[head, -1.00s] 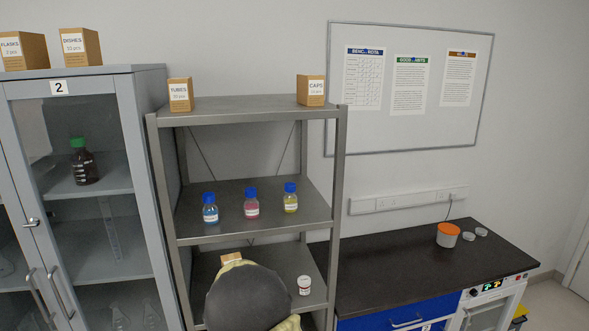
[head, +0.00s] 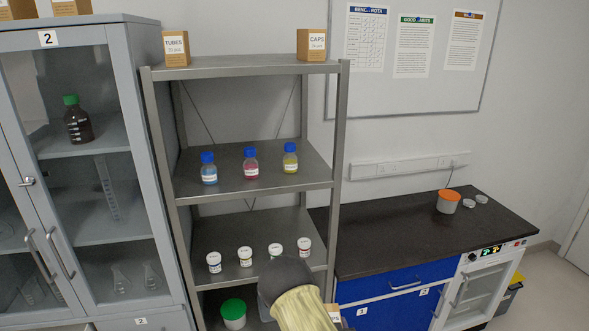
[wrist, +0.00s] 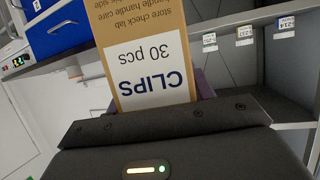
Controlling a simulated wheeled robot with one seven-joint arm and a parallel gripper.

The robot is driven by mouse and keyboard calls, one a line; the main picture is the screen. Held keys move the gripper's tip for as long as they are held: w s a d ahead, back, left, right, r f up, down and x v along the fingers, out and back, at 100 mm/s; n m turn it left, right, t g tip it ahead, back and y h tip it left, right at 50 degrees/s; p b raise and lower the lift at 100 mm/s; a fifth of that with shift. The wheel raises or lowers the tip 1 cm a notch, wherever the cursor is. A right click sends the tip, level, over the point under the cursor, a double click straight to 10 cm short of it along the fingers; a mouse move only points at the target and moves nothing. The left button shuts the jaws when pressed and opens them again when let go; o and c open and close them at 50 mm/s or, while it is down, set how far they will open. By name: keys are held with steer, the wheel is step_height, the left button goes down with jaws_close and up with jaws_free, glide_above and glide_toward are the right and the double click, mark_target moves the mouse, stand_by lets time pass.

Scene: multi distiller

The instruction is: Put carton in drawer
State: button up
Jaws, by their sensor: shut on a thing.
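My gripper (wrist: 150,118) is shut on a brown carton (wrist: 140,30) with a white "CLIPS 30 pcs" label, which appears upside down in the wrist view. In the head view only a small part of the carton (head: 333,315) shows at the bottom, beside my arm's dark end; the fingers are hidden there. Blue drawer fronts (head: 380,289) with metal handles and small number labels are under the dark bench at right, and appear closed. A blue front also shows at the upper left of the wrist view (wrist: 60,28).
A metal shelf rack (head: 250,195) stands directly behind and left of my arm, holding several small bottles. A "TUBES" carton (head: 175,48) and a "CAPS" carton (head: 311,45) sit on top. The dark bench (head: 400,230) is mostly clear; an orange-lidded tub (head: 447,202) is toward its right.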

steer(key=s+d, duration=0.2)
steer(key=d, duration=0.1)
steer(key=s+d, duration=0.1)
steer(key=shift+s+d+f, duration=0.25)
steer(key=shift+s+d, duration=0.05)
steer(key=s+f, duration=0.4)
steer(key=f, duration=0.1)
steer(key=shift+s+f, duration=0.15)
steer(key=shift+f, duration=0.1)
stand_by(0.4)
stand_by(0.4)
stand_by(0.4)
